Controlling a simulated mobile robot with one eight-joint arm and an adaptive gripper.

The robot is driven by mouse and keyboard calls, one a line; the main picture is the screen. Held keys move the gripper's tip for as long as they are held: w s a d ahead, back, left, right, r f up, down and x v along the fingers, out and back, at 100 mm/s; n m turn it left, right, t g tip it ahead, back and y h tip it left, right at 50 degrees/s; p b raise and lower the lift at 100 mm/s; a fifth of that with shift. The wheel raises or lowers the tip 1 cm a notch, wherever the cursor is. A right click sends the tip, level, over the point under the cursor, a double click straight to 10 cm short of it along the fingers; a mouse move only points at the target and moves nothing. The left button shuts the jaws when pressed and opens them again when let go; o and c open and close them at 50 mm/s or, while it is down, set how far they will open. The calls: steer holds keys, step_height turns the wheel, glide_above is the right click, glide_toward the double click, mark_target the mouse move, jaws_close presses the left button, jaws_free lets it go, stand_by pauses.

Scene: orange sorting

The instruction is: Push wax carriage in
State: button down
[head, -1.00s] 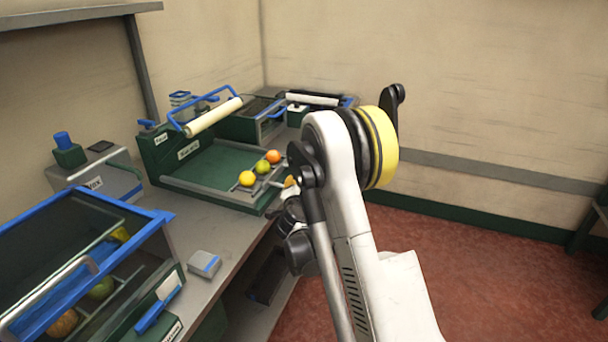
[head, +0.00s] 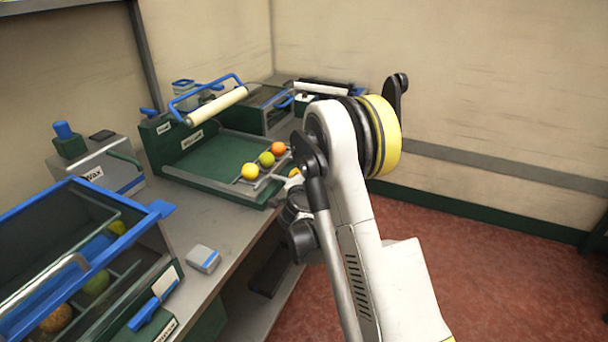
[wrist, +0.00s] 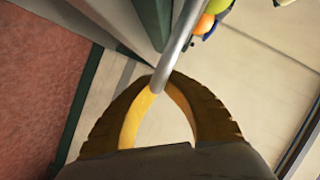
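The wax machine is a green unit (head: 172,158) with a white roller and a blue handle, on the bench in the head view. Its carriage, a grey rail rack (head: 262,184), holds a yellow, a green and an orange fruit at the tray's right side. In the wrist view a grey bar (wrist: 181,38), apparently the carriage handle, runs down to my gripper (wrist: 166,80). The yellow-brown fingertips close together on the bar's lower end. In the head view my arm hides most of the gripper; only a bit of orange finger shows beside the rack.
A grey box labelled Wax (head: 115,178) stands left of the machine. A blue-framed bin (head: 105,262) with fruit is at the near left. A small grey box (head: 203,259) lies near the bench edge. Another blue-handled unit (head: 262,116) stands behind. Red floor is open at right.

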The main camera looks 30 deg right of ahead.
steer(key=w+a, duration=0.1)
steer(key=w, duration=0.1)
steer(key=w+a, duration=0.2)
steer(key=shift+a, duration=0.1)
steer(key=shift+s, duration=0.1)
steer(key=c, duration=1.5)
jaws_free()
steer(key=shift+o, duration=0.2)
steer(key=v, duration=1.2)
